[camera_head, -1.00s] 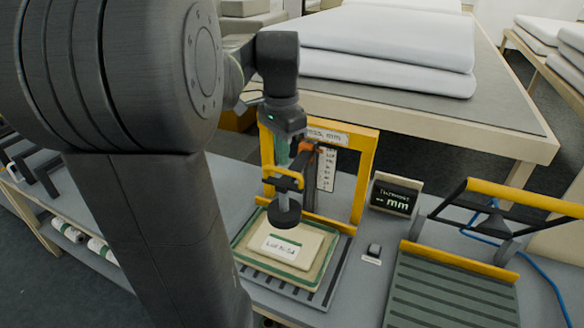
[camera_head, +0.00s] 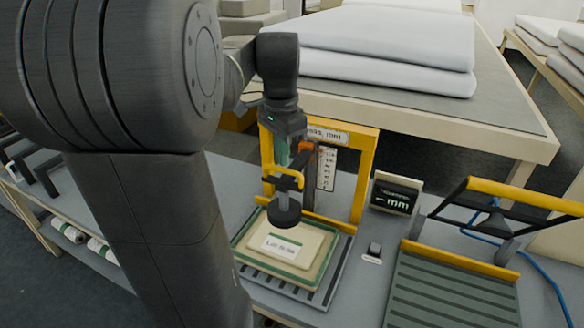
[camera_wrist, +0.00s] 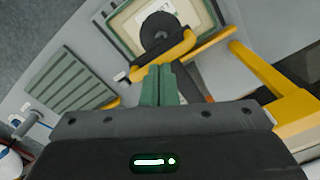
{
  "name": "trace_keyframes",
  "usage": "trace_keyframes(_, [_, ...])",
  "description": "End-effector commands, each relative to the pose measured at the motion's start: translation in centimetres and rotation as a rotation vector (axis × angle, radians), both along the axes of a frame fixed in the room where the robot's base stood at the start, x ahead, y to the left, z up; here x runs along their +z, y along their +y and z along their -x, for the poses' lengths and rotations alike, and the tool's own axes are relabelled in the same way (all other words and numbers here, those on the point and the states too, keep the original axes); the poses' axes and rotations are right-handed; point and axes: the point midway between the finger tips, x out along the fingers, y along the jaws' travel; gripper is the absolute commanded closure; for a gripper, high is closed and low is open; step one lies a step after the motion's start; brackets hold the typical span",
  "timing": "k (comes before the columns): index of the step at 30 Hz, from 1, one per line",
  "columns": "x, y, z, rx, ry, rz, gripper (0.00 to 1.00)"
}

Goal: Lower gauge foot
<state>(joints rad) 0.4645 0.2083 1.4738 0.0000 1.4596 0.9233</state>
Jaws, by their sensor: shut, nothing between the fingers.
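The gauge foot (camera_head: 285,213) is a dark round disc on a short grey stem below a yellow handle (camera_head: 286,183). It appears to hang above the pale pad (camera_head: 310,240) on the slatted base; the exact gap is unclear. In the wrist view the foot (camera_wrist: 160,32) and handle (camera_wrist: 150,72) lie just beyond my fingertips. My gripper (camera_wrist: 159,70) has its green fingers together, with nothing between them. In the head view my gripper (camera_head: 286,158) is just above the handle; I cannot tell whether they touch.
A yellow gauge frame (camera_head: 366,175) with a white scale (camera_head: 327,168) stands close behind my gripper. A dark display (camera_head: 394,198) reads "-- mm". A slatted fixture with a yellow bar (camera_head: 455,290) and a blue cable are at right. White wadding (camera_head: 385,50) lies on the table behind.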

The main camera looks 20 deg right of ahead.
Motion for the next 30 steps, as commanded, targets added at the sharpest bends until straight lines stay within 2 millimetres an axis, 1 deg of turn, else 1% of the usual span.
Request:
trace_keyframes(1, [-0.5,0.0,0.0,0.0,0.001,0.0,1.0])
trace_keyframes(16, [-3.0,0.0,0.0,0.0,0.002,-0.001,1.0])
trace_keyframes(20, [-2.7,0.0,0.0,0.0,0.001,-0.001,1.0])
trace_keyframes(23, [-2.0,0.0,0.0,0.0,0.0,0.0,1.0])
trace_keyframes(30, [0.6,0.0,0.0,0.0,0.0,0.0,1.0])
